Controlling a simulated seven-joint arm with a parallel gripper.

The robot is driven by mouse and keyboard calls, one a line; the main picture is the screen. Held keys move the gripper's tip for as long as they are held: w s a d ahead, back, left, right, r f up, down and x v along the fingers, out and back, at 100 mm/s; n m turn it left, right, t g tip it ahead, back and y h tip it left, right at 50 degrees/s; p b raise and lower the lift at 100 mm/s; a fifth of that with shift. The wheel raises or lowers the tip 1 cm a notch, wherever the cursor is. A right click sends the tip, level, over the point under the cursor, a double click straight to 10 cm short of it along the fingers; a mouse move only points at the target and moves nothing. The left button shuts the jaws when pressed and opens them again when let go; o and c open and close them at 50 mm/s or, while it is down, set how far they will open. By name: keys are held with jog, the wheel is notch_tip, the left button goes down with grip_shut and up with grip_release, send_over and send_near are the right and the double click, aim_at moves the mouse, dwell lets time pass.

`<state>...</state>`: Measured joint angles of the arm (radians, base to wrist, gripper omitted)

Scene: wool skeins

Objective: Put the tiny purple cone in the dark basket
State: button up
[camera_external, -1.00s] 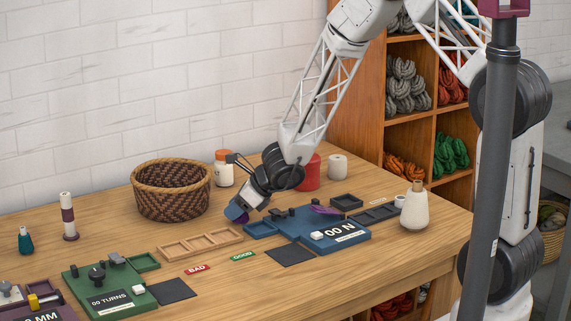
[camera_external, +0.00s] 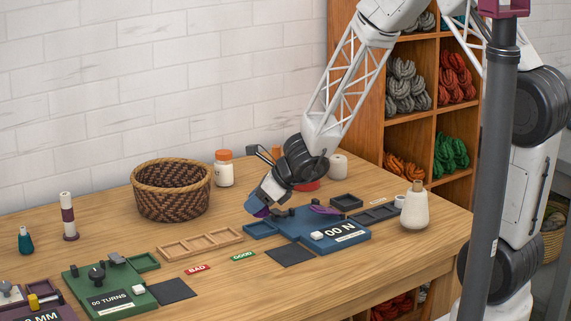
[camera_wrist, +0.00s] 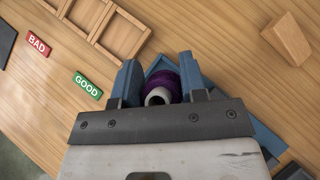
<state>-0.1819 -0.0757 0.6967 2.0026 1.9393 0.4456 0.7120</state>
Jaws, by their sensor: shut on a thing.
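My gripper (camera_external: 257,208) is at the left end of the blue station, by its small blue tray (camera_external: 261,230). In the wrist view, the tiny purple cone (camera_wrist: 162,86) is between my two blue fingers (camera_wrist: 160,82), its pale hollow end toward the camera. The gripper is shut on it. The dark woven basket (camera_external: 172,207) stands to the left, near the wall, upright and apart from my gripper. Its floor is hidden.
A white jar with an orange lid (camera_external: 223,170) stands right of the basket. A cream cone (camera_external: 414,208) is at the right. BAD and GOOD labels lie in front.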

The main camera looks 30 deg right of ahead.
jog(key=shift+s+d+r, duration=0.15)
jog(key=shift+s+d, duration=0.25)
jog(key=shift+s, duration=1.05)
jog(key=shift+s+d+r, duration=0.1)
jog(key=shift+s+d, duration=0.35)
jog(key=shift+s, duration=1)
jog(key=shift+s+d+r, duration=0.15)
jog(key=shift+s+d, duration=0.25)
jog(key=shift+s, duration=1.05)
jog(key=shift+r, duration=0.15)
notch_tip(320, 180, up, 11)
jog(key=w+a+r+n+g+y, duration=0.1)
jog(key=w+a+n, duration=0.1)
jog(key=w+a, duration=0.5)
jog(key=w+a+r+n+g+y, duration=0.1)
jog(key=w+a+n+g, duration=0.1)
jog(key=w, duration=0.9)
jog(key=w+a+f+n+g, duration=0.1)
jog(key=w+a+n+g, duration=0.2)
jog(key=w, duration=0.4)
jog(key=w+a+f+n, duration=0.2)
jog(key=w+a, duration=0.4)
jog(key=w, duration=0.2)
jog(key=shift+y, duration=0.3)
jog(key=shift+s+d+f, duration=0.15)
jog(key=shift+f, duration=0.9)
jog(key=shift+s+d+f, duration=0.15)
jog(key=shift+f, duration=0.9)
jog(key=shift+f, duration=2.5)
